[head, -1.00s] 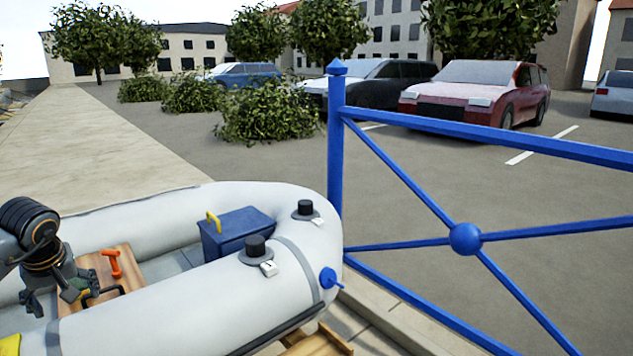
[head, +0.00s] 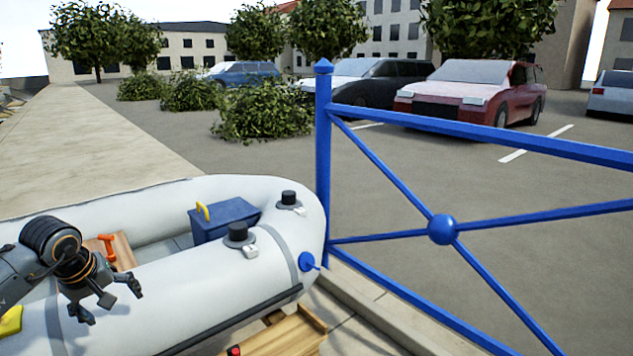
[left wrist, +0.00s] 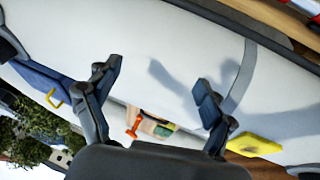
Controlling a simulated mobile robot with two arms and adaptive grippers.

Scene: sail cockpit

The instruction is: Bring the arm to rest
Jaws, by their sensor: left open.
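My left arm comes in from the left in the head view. Its gripper (head: 108,299) is open, with its fingers spread and nothing between them. It hangs in front of the near grey tube of the inflatable boat (head: 190,290). In the left wrist view the two fingers of the gripper (left wrist: 158,77) are apart, with the pale tube (left wrist: 170,40) behind them and a shadow on it. I cannot tell the exact gap between fingers and tube. My right gripper is in neither view.
An orange-handled item (head: 107,247) lies on the boat's wooden board, near a blue box (head: 225,220). Black fittings (head: 238,232) stand on the tube. A blue railing (head: 323,160) stands right of the boat. A yellow object (head: 11,320) is at lower left.

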